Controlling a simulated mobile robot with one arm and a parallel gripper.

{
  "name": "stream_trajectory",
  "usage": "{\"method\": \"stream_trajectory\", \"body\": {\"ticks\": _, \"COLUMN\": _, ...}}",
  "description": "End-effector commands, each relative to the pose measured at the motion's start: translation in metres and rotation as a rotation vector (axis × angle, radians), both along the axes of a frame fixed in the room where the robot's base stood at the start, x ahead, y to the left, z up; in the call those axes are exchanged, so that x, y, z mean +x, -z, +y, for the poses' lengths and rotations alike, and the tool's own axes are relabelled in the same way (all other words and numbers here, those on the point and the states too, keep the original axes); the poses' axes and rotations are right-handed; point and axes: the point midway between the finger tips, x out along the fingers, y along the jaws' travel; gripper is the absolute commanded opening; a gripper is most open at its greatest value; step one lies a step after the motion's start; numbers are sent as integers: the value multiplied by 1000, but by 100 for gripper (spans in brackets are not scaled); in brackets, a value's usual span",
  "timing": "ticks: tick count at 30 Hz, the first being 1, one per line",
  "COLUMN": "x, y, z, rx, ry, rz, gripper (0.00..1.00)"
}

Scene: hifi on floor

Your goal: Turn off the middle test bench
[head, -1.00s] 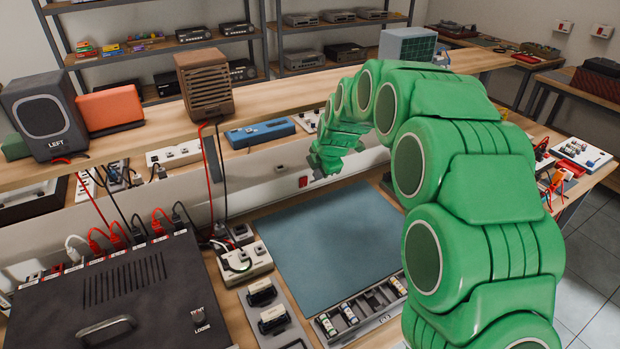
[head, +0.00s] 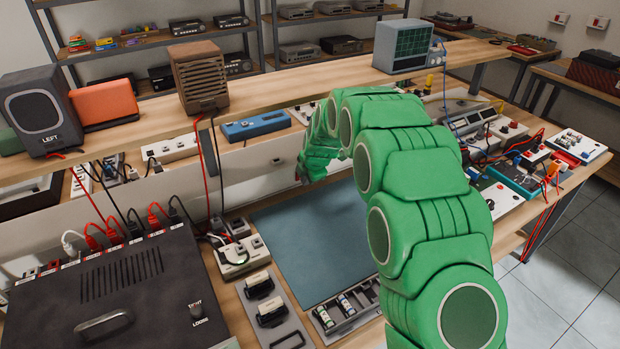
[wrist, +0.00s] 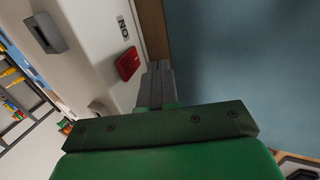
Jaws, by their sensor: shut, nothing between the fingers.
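In the wrist view a red rocker switch (wrist: 127,63) sits on the white panel (wrist: 95,35) of the bench, beside the printed word "ON". My gripper (wrist: 157,72) is shut and empty, its grey fingertips just right of the switch. I cannot tell whether they touch it. In the head view my gripper (head: 303,178) is at the low panel behind the blue-grey mat (head: 318,238). It covers most of the switch there.
A grey socket (wrist: 46,33) is on the same panel. A wooden shelf (head: 340,82) runs above, holding a brown speaker (head: 200,75) and an oscilloscope (head: 403,46). A black box (head: 115,295) with cables stands left. The mat is clear.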

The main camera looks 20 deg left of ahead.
Motion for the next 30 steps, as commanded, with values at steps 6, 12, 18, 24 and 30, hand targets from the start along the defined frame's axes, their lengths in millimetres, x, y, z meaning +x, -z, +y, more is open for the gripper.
{"method": "stream_trajectory", "body": {"ticks": 6, "x": 14, "y": -3, "z": 13, "rx": 2, "ry": 1, "rz": -4, "gripper": 0}}
{"method": "stream_trajectory", "body": {"ticks": 12, "x": 19, "y": -5, "z": 19, "rx": 2, "ry": 0, "rz": -3, "gripper": 0}}
{"method": "stream_trajectory", "body": {"ticks": 18, "x": 19, "y": -5, "z": 20, "rx": 2, "ry": 0, "rz": -2, "gripper": 0}}
{"method": "stream_trajectory", "body": {"ticks": 24, "x": 19, "y": -5, "z": 20, "rx": 2, "ry": 0, "rz": -2, "gripper": 0}}
{"method": "stream_trajectory", "body": {"ticks": 30, "x": 24, "y": -6, "z": 24, "rx": 0, "ry": -1, "rz": 0, "gripper": 0}}
